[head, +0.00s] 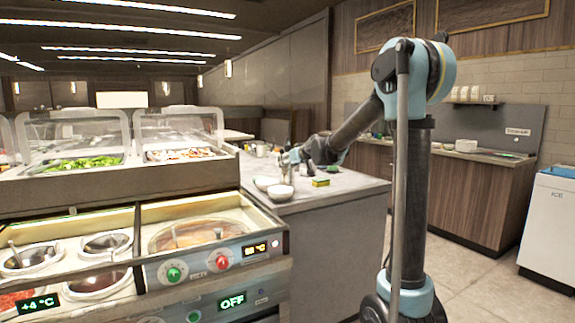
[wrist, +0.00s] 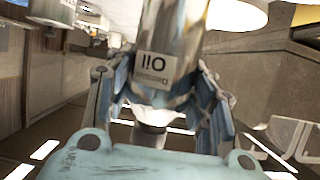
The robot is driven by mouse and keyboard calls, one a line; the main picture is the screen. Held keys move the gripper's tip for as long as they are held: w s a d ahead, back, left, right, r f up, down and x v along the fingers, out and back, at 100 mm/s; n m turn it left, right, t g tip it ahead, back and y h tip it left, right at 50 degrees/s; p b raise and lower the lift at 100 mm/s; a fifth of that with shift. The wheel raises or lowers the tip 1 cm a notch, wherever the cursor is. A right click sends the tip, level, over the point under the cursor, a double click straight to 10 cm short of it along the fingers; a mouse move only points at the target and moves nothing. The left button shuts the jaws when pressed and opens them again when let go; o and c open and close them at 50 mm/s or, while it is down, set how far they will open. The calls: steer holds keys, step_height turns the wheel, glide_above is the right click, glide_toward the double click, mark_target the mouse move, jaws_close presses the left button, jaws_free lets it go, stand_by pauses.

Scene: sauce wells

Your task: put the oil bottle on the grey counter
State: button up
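The oil bottle is a shiny metallic bottle with a white label. In the wrist view the oil bottle (wrist: 165,35) is large and shows upside down, its label reading OIL. My gripper (wrist: 158,92) has a finger along each side of the bottle and appears closed on it. In the head view my gripper (head: 289,158) is over the left part of the grey counter (head: 345,192). The bottle is small there and partly covered by the gripper; I cannot tell whether its base touches the counter.
Two white bowls (head: 280,193) stand on the counter just in front of the gripper. A yellow-green sponge (head: 320,182) lies to their right. Several small items stand farther back. A sauce station (head: 190,235) with wells adjoins at left. The counter's front right is clear.

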steer(key=shift+o, duration=0.8)
steer(key=shift+r, duration=0.1)
steer(key=v, duration=1.2)
steer(key=s+d+f+m+g+h, duration=0.2)
steer(key=s+d+f, duration=0.6)
steer(key=s, duration=0.6)
steer(key=s+d+f+m+g+h, duration=0.2)
steer(key=s+d+f, duration=0.5)
steer(key=s+f, duration=0.4)
steer(key=s+d+f+m+g+h, duration=0.2)
steer(key=s+d+f+g, duration=0.3)
steer(key=s, duration=1.3)
steer(key=d+f+h, duration=0.1)
steer(key=d+f, duration=0.2)
steer(key=f, duration=0.2)
steer(key=shift+d+m+h, duration=0.3)
steer(key=shift+f, duration=0.15)
